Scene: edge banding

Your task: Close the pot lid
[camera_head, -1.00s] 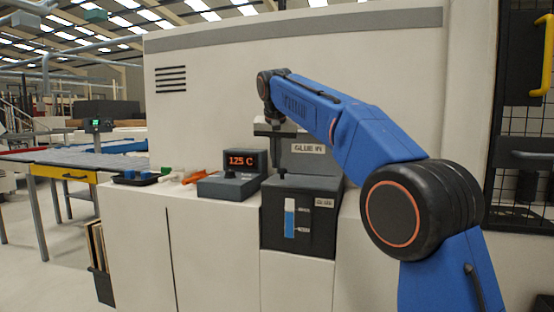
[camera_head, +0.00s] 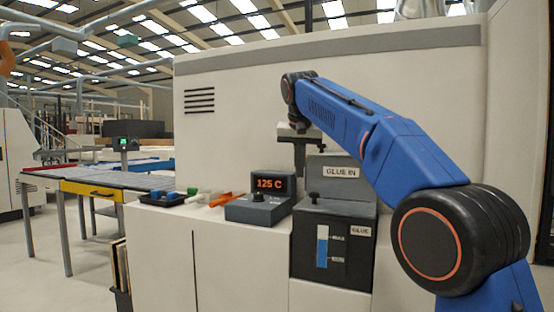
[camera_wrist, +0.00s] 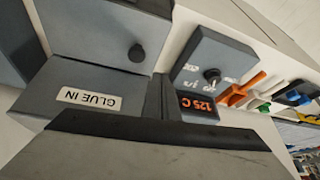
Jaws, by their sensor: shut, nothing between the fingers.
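The dark glue pot (camera_head: 333,245) has a blue level gauge on its front and stands on the white cabinet. Its grey lid with a black knob (camera_head: 313,197) appears to lie flat on top. In the wrist view the grey lid (camera_wrist: 95,35) and its knob show beside the "GLUE IN" panel. My gripper (camera_head: 300,168) points down, above and behind the pot's left side, apart from the knob. In the wrist view its dark fingers (camera_wrist: 160,97) are together and empty, over the gap between the panel and the display box.
The "GLUE IN" panel (camera_head: 340,173) stands upright behind the pot. A control box (camera_head: 259,207) reading 125 C stands left of it. Orange, white and green items and a black tray (camera_head: 162,199) lie farther left. A tall machine wall (camera_head: 240,120) closes the back.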

